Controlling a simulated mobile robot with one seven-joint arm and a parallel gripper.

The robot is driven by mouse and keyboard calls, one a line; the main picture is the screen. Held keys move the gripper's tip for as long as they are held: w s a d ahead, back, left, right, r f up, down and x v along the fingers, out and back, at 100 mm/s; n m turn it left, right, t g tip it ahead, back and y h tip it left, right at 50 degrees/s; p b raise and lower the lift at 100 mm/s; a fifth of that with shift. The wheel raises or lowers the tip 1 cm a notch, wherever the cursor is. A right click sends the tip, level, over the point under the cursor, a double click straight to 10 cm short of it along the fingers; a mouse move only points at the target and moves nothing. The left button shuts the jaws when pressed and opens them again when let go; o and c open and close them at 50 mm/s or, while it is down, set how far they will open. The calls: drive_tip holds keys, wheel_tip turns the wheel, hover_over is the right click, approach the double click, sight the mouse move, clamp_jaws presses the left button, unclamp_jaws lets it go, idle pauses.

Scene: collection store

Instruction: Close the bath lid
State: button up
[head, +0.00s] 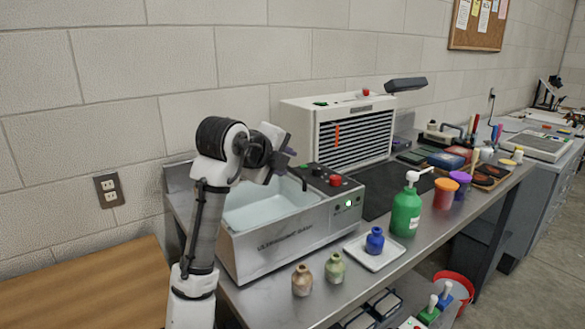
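The steel ultrasonic bath (283,243) stands on the metal bench, its basin open at the top with pale liquid (262,212) showing inside. Its control panel (338,187) at the right end has a red knob, black knobs and a lit green button. I cannot make out the bath lid clearly; my arm covers the back left of the basin. My gripper (287,162) is above the back right part of the basin, left of the control panel. It is small and dark here, and I cannot tell whether its fingers are open or touch anything.
A brown bottle (302,281) and a green-grey bottle (334,272) stand in front of the bath. A blue bottle (375,240) sits on a white tray (361,257), with a green pump bottle (406,211) beyond. A white slatted cabinet (296,121) stands behind the bath.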

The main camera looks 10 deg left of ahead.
drive_tip(key=b+v, duration=0.1)
drive_tip(key=v, duration=0.7)
drive_tip(key=shift+s+d+r, duration=0.1)
